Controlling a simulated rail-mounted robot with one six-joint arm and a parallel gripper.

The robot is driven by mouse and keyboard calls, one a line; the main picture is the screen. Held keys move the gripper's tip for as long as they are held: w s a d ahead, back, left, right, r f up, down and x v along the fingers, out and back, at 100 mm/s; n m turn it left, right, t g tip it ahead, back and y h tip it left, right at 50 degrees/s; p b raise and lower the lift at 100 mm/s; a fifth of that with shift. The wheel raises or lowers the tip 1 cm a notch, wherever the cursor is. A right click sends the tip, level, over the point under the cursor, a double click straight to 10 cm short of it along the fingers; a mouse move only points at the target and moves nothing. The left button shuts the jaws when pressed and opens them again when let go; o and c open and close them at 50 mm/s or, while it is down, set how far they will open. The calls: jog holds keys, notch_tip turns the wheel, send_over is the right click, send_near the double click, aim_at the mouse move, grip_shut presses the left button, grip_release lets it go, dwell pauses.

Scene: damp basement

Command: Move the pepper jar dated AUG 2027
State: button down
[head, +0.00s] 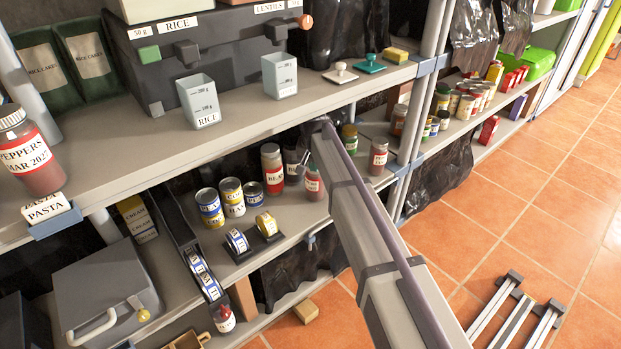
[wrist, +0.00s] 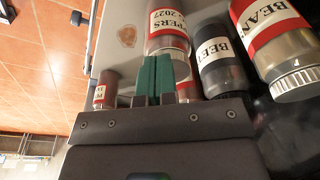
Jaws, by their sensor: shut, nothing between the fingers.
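A pepper jar (wrist: 168,30) with a red and white label stands just past my fingertips in the wrist view. Its label shows "PPERS" and "2027"; I cannot read the month. In the head view a red jar (head: 313,186) on the lower shelf sits just below my gripper (head: 312,165), which is mostly hidden by my arm. My gripper's green fingers (wrist: 156,78) are shut and empty, overlapping the pepper jar's near end in view; I cannot tell if they touch it. Another pepper jar (head: 30,152), dated MAR 2027, stands on the upper shelf at the left.
A bean jar (wrist: 270,35) and a dark BEE-labelled can (wrist: 218,55) stand close on one side, a small labelled jar (wrist: 105,92) on the other. More cans (head: 231,197) stand left on the lower shelf. Another red jar (head: 378,158) stands right. The upper shelf edge (head: 330,95) overhangs.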

jog(key=w, duration=0.5)
jog(key=shift+d+f, duration=0.2)
jog(key=shift+s+f+b, duration=0.25)
jog(key=shift+f+b, duration=0.35)
jog(key=shift+b, duration=0.2)
jog(key=shift+s+r, duration=0.15)
jog(key=shift+r, duration=0.05)
jog(key=shift+s, duration=0.15)
jog(key=s, duration=0.6)
jog(key=shift+a, duration=0.2)
